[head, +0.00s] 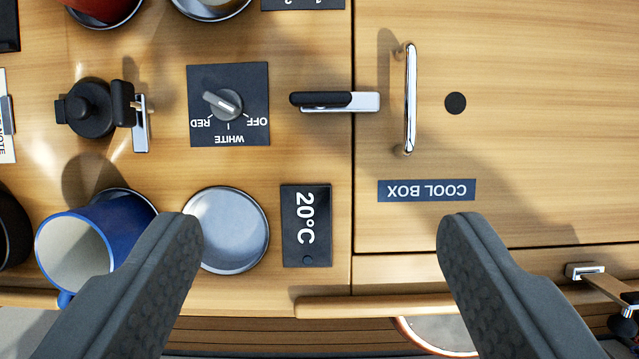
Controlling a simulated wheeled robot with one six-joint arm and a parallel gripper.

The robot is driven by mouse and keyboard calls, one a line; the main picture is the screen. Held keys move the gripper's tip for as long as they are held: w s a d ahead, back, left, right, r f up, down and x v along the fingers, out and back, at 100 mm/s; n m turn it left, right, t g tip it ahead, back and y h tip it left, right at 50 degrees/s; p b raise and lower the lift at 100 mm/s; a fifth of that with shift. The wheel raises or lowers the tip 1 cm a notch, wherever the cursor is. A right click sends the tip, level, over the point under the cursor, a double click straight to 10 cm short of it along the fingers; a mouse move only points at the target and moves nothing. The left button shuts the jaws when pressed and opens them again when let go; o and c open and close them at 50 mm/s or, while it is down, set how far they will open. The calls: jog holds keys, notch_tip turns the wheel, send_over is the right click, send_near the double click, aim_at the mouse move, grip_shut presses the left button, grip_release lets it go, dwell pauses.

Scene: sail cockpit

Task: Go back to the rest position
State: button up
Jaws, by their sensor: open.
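My gripper (320,232) is open, with its two dark grey fingers reaching up from the bottom of the head view. The space between the fingers is empty. It is above the wooden cockpit panel (560,60). The left finger covers part of a blue mug (72,250) and touches the outline of a grey round lid or disc (232,230) in the picture. I cannot tell the height of the fingers above them.
The cool box lid has a chrome handle (410,100), a label (426,190) and a latch (335,101). A rotary switch (228,104), a black fitting (90,108) and a 20°C display (306,226) sit at left. A wooden rail (375,306) runs along the lower edge.

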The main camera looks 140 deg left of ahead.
jog(key=s+d+f+n+t+y, duration=0.1)
jog(key=s+d+f+n+t, duration=0.1)
jog(key=s+d+t, duration=0.4)
jog(key=s+d+f+n+t+y, duration=0.1)
jog(key=s+d+f+n+t, duration=0.2)
jog(key=s+d+t, duration=0.4)
jog(key=s+d+n, duration=0.1)
jog(key=s+d, duration=0.3)
jog(key=s, duration=0.6)
jog(key=shift+s+d+n+y, duration=0.25)
jog(key=shift+s+n+y, duration=0.05)
jog(key=shift+y, duration=0.1)
jog(key=shift+s+d+f+t, duration=0.2)
jog(key=shift+s+t, duration=0.1)
jog(key=shift+s, duration=0.2)
jog(key=shift+c, duration=0.2)
